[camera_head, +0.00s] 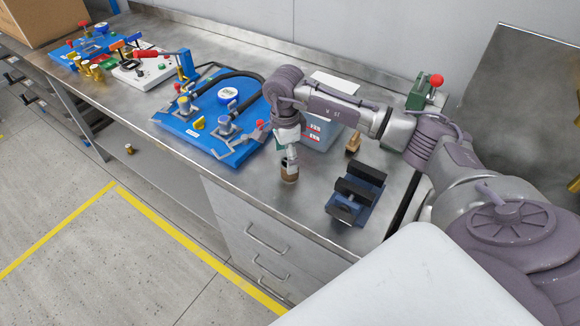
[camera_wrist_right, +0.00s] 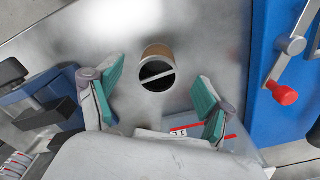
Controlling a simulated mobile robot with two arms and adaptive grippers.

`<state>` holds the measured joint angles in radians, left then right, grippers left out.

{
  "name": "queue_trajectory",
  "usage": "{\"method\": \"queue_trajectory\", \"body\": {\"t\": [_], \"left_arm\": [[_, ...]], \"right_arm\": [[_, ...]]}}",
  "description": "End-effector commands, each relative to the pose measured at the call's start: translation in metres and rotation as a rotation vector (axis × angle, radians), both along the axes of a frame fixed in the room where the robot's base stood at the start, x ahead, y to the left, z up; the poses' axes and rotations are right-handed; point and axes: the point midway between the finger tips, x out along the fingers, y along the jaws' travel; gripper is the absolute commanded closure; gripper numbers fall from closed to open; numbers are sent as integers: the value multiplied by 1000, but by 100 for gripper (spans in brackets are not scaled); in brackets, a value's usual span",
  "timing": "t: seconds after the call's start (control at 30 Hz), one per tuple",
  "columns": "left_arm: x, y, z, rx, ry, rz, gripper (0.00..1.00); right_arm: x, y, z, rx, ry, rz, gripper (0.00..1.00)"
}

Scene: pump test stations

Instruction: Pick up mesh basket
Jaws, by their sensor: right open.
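The mesh basket (camera_head: 289,174) looks like a small brown cylinder standing upright on the steel bench near its front edge. In the right wrist view the basket (camera_wrist_right: 150,52) shows from above, with a dark inside and a light bar across its mouth. My right gripper (camera_head: 290,157) is just above it, pointing down. In the wrist view its teal-padded fingers (camera_wrist_right: 160,80) are spread apart, with the basket between and slightly beyond the tips. It holds nothing. My left gripper is not in view.
A blue pump test board (camera_head: 178,126) lies to the left. A black-and-blue vise (camera_head: 345,210) stands close on the right. A grey-blue box (camera_head: 325,136) and a small wooden-coloured piece (camera_head: 353,143) are behind. Bare steel surrounds the basket at the front.

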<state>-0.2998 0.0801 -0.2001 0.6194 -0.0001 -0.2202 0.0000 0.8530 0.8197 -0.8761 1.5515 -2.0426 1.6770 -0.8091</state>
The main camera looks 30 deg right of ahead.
Motion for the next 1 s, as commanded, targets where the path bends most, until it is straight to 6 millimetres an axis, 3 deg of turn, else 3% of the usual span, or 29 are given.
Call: {"method": "queue_trajectory", "body": {"t": [0.23,0.5,0.8,1.0], "left_arm": [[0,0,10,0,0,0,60],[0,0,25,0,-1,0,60],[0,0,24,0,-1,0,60],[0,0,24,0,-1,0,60]], "right_arm": [[-1,-2,-17,2,3,0,20],[-2,-8,-55,2,2,1,20],[-2,-8,-62,2,0,1,20],[-2,-8,-62,2,0,1,53]]}}
